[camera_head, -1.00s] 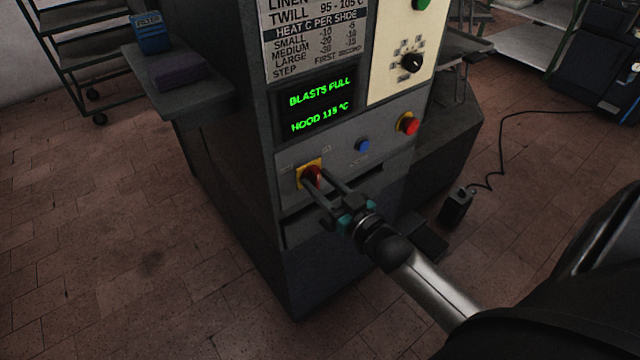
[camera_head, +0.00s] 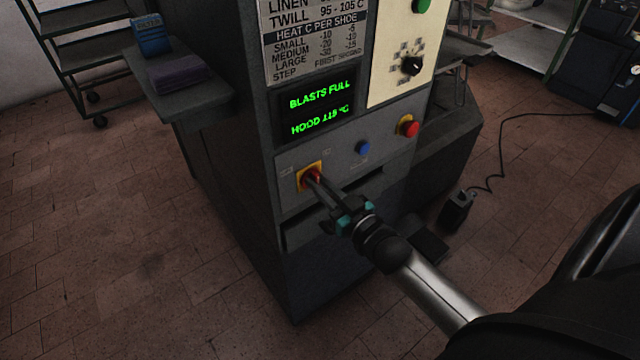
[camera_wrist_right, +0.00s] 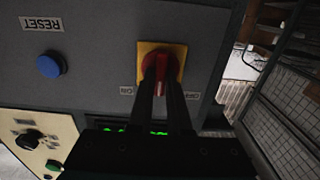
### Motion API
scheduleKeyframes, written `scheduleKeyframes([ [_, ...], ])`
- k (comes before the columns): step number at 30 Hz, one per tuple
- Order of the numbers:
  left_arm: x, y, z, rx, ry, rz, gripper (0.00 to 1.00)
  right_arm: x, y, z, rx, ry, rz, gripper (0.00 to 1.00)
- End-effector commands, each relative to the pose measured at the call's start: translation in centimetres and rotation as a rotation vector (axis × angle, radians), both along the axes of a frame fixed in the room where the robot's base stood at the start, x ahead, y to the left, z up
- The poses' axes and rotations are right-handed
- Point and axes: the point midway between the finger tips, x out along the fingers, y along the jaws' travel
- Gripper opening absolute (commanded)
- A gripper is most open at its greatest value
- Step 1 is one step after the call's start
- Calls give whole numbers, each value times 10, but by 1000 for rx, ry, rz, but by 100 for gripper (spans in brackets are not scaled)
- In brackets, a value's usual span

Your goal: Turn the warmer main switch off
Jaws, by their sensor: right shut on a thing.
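The warmer main switch is a red rotary knob on a yellow square plate (camera_head: 303,177), low on the front of the grey machine (camera_head: 235,130). My right gripper (camera_head: 315,180) reaches it from the lower right, with its fingers shut on the red knob. In the right wrist view the red knob (camera_wrist_right: 161,72) sits between the two dark fingertips (camera_wrist_right: 160,85), in front of the yellow plate. ON and OFF labels lie on either side of the plate there. The fingers hide part of the knob. My left gripper is not in view.
A lit green display (camera_head: 318,107) reads BLASTS FULL and HOOD 115 °C. A blue button (camera_head: 363,147) and a red button (camera_head: 409,126) sit right of the switch. A side shelf (camera_head: 200,96) holds a blue box. A black pedal (camera_head: 456,210) with a cable lies on the floor.

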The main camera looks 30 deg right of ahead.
Motion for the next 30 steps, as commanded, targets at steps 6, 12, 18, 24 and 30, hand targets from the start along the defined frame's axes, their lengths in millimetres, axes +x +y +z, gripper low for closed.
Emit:
scheduleKeyframes([
  [6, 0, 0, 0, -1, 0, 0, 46, 0, 0, 0, 0, 0, 0, 0],
  [12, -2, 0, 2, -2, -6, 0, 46, 0, 0, 0, -31, -1, 0, 0],
  [18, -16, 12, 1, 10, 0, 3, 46, 0, 1, 1, -131, -8, 0, 0],
  [24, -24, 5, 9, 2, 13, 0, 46, 0, 2, 1, -291, -21, -1, 0],
  [30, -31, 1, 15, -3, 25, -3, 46, 0, 3, 0, -463, -34, -1, 0],
])
